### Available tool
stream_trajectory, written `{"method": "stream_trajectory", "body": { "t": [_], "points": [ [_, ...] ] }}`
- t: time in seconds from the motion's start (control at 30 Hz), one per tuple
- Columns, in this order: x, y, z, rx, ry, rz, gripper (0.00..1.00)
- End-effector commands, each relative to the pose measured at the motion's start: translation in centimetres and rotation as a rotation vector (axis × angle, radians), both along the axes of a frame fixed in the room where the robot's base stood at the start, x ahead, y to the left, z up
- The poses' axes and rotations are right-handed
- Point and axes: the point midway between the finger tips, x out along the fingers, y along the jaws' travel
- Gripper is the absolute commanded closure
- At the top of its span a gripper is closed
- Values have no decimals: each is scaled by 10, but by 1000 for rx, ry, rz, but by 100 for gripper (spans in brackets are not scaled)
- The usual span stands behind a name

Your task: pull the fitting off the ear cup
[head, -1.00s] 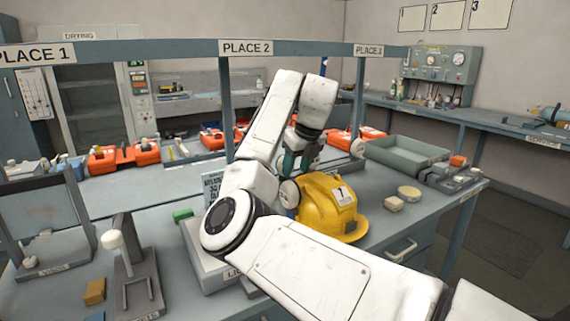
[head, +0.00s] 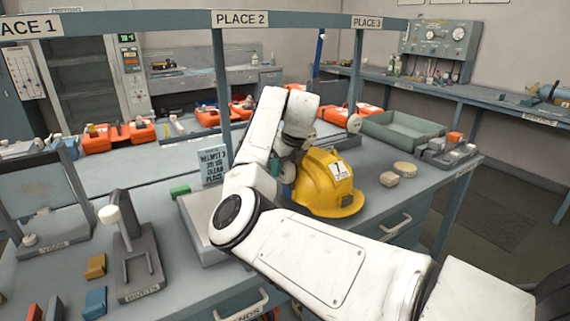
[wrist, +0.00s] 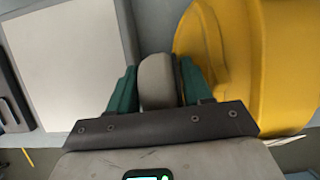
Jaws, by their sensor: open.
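The yellow helmet (head: 325,185) sits on the near bench with a white label on its front. It also fills the right of the wrist view (wrist: 285,60). A grey rounded piece (wrist: 157,80) lies close against the helmet's side in the wrist view. I cannot tell whether it is the ear cup or its fitting. My gripper (wrist: 158,88) is open, with one green finger on each side of this piece. Whether the fingers touch it is unclear. In the head view my arm hides the ear cup and the fingertips.
A light flat tray (head: 205,235) lies left of the helmet, with a text card (head: 213,166) behind it. A post under PLACE 2 (head: 222,95) stands behind my arm. Two pale round pieces (head: 390,179) lie right of the helmet. A green tray (head: 400,135) stands farther back.

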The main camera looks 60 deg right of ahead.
Motion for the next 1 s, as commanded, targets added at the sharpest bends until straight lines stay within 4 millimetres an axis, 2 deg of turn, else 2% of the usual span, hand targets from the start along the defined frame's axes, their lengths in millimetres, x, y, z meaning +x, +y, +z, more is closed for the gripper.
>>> {"method": "stream_trajectory", "body": {
  "t": [0.13, 0.57, 0.6, 0.83, 1.0],
  "points": [
    [0, 0, 0, 0, 0, 0, 53],
    [0, 0, 1, 0, 0, 0, 93],
    [0, 0, 1, 0, -1, 0, 64],
    [0, 0, 1, 0, -1, 0, 86],
    [0, 0, 2, 0, -1, 0, 87]
  ]
}}
